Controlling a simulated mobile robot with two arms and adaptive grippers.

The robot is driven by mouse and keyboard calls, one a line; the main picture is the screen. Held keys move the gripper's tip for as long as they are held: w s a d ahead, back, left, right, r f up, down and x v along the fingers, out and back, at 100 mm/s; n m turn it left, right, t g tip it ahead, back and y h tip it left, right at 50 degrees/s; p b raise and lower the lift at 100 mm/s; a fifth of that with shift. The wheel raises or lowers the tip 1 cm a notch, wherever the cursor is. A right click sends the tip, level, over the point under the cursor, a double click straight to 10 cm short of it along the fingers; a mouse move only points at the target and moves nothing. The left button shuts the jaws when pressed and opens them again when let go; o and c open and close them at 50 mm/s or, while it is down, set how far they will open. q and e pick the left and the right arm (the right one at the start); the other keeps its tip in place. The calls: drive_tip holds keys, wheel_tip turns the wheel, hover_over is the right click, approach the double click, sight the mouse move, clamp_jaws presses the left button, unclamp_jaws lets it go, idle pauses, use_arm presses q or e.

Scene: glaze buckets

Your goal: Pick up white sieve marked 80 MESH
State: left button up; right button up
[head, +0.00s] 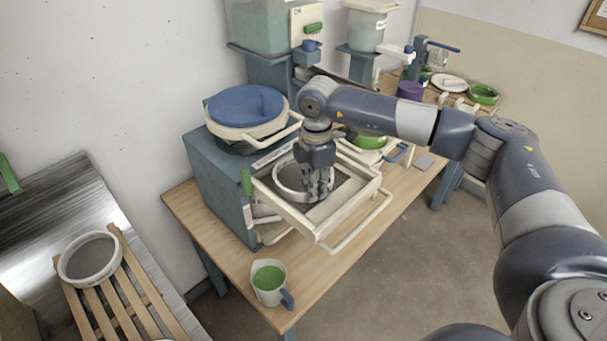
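A white ring-shaped sieve (281,187) with dark mesh lies inside an open cream drawer (337,217) of the blue-grey cabinet. My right gripper (318,196) points down into the drawer at the sieve's right side and hides part of its rim. I cannot tell whether its fingers are around the rim or only above it, or how far they are apart. A second white sieve (69,270) lies on a slatted wooden rack at the lower left. No mesh marking is legible on either sieve. My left gripper is not in view.
A bucket with a blue lid (245,105) stands on the cabinet (217,177). A cup of green glaze (268,278) stands near the front edge of the wooden table (232,264). The drawer's handle (360,228) juts out over the floor.

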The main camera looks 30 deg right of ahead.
clamp_jaws()
drive_tip(key=shift+r, duration=0.1)
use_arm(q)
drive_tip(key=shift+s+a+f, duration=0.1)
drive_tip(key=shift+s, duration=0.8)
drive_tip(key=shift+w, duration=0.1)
